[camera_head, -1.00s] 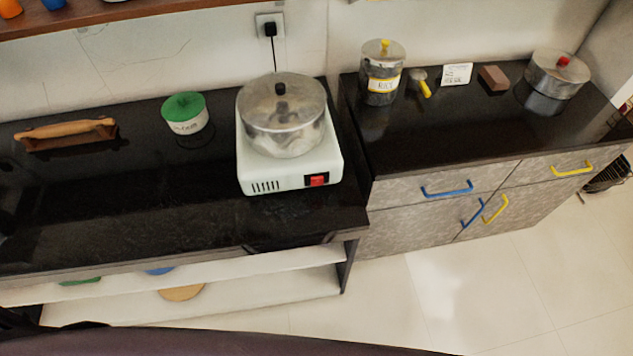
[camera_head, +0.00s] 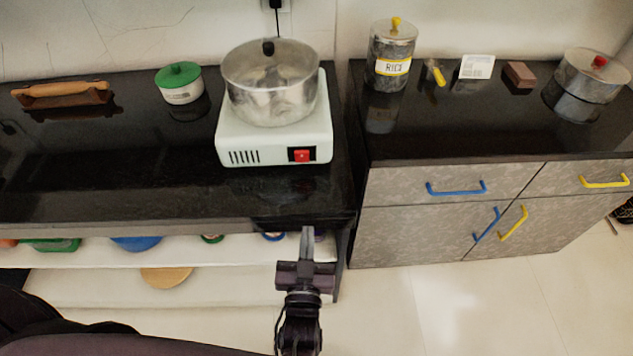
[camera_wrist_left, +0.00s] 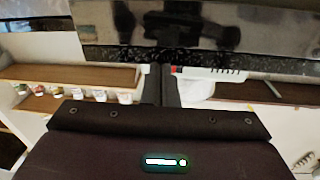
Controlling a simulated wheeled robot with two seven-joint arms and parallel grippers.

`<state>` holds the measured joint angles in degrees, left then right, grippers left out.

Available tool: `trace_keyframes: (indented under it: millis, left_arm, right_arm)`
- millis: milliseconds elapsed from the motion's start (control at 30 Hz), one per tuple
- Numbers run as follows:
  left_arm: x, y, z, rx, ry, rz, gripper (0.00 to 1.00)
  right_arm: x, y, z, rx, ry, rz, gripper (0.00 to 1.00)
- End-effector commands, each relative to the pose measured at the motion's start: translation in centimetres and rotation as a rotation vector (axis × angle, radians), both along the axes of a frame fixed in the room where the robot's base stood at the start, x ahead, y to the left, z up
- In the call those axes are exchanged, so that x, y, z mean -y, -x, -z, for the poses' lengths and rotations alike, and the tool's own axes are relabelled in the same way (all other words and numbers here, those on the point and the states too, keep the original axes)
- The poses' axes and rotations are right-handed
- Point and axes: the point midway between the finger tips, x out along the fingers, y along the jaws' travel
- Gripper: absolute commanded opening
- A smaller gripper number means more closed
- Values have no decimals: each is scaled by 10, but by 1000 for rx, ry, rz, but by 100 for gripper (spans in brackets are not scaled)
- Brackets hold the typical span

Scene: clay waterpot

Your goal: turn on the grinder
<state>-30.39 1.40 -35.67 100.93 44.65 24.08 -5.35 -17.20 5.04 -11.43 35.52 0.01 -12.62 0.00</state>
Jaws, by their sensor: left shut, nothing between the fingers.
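The grinder (camera_head: 275,145) is a white box with a steel bowl (camera_head: 270,85) and black-knobbed lid on top. It stands on the black counter at its right end. Its red switch (camera_head: 302,155) is on the front face, right of the dark vent slots. My left gripper (camera_head: 307,232) is shut and empty, in front of the counter edge, below and apart from the switch. In the left wrist view the shut fingertips (camera_wrist_left: 161,68) appear close to the red switch (camera_wrist_left: 177,69), with the grinder's white base (camera_wrist_left: 205,72) beside them. My right gripper is not seen.
A green-lidded jar (camera_head: 180,84) and a brown wooden holder with a rolling pin (camera_head: 63,96) stand left of the grinder. The right counter holds a rice jar (camera_head: 391,58) and a red-knobbed pot (camera_head: 590,76). The counter's front edge (camera_head: 180,226) lies between gripper and grinder.

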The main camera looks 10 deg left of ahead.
Motion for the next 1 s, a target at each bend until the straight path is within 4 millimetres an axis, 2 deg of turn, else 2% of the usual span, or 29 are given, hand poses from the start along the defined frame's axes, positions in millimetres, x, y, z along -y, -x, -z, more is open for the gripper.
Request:
trace_keyframes:
  millis: [33, 100, 233, 500, 667, 833, 1000]
  left_arm:
    - [-3, 2, -11, 41, 15, -25, 0]
    - [-6, 4, -28, 86, 28, -55, 0]
    - [-11, 7, -47, 130, 41, -87, 0]
    - [-12, 8, -50, 136, 44, -92, 0]
    - [-13, 5, -51, 136, 42, -91, 0]
    - [-18, -14, -56, 139, 43, -90, 0]
    - [-28, -49, -62, 140, 42, -91, 0]
  right_arm:
    - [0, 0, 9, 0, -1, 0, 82]
    - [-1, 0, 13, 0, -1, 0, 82]
    - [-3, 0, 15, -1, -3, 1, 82]
    - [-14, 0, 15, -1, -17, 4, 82]
    - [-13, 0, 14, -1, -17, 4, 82]
    - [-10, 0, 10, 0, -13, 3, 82]
    - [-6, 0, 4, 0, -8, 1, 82]
